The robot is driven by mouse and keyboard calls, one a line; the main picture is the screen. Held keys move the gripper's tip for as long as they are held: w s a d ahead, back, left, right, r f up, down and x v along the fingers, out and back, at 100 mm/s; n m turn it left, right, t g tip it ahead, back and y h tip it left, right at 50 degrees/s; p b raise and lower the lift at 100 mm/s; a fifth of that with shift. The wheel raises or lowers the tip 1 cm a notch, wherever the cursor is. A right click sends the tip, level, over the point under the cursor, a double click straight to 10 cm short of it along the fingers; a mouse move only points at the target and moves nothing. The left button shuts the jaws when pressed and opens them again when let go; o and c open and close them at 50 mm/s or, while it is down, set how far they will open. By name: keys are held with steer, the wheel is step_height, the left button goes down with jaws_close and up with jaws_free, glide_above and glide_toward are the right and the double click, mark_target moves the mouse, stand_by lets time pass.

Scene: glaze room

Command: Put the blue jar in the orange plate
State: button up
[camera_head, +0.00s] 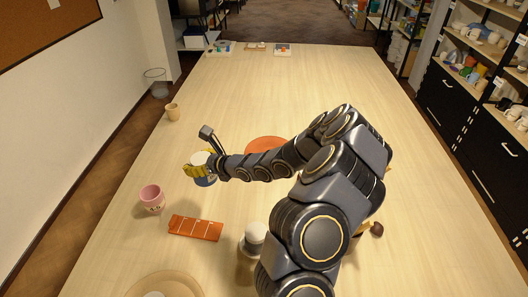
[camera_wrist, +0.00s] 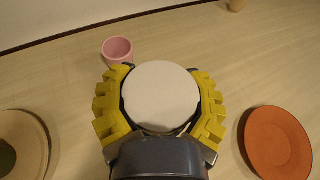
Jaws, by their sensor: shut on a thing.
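My gripper (camera_head: 197,169) has yellow fingers and is shut on the blue jar (camera_head: 205,181), which has a white top. In the wrist view the jar's round white top (camera_wrist: 160,96) sits between the two yellow fingers and hides its body. The jar looks upright; I cannot tell whether its base touches the table. The orange plate (camera_head: 264,143) lies to the right of the gripper and a little farther back, partly hidden by my arm. The plate also shows empty at the right of the wrist view (camera_wrist: 278,143).
A white-topped jar (camera_head: 254,236) stands beside my arm. A wide tan dish (camera_head: 167,283) lies at the front edge. A tan cup (camera_head: 173,112) stands at the left edge. The far table is mostly clear.

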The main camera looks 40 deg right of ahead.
steer(key=s+d+m+h, duration=0.3)
steer(key=d+h, duration=0.1)
steer(key=d, duration=0.6)
steer(key=s+d+m+h, duration=0.3)
steer(key=d, duration=0.7)
steer(key=w+d+f, duration=0.2)
steer(key=w+f, duration=0.1)
steer(key=w+d+f, duration=0.3)
steer(key=w+f, duration=0.1)
steer(key=w+d+f, duration=0.3)
steer(key=shift+w+d+f, duration=0.15)
steer(key=shift+w+d, duration=0.05)
steer(key=shift+w, duration=0.2)
steer(key=shift+f, duration=1.35)
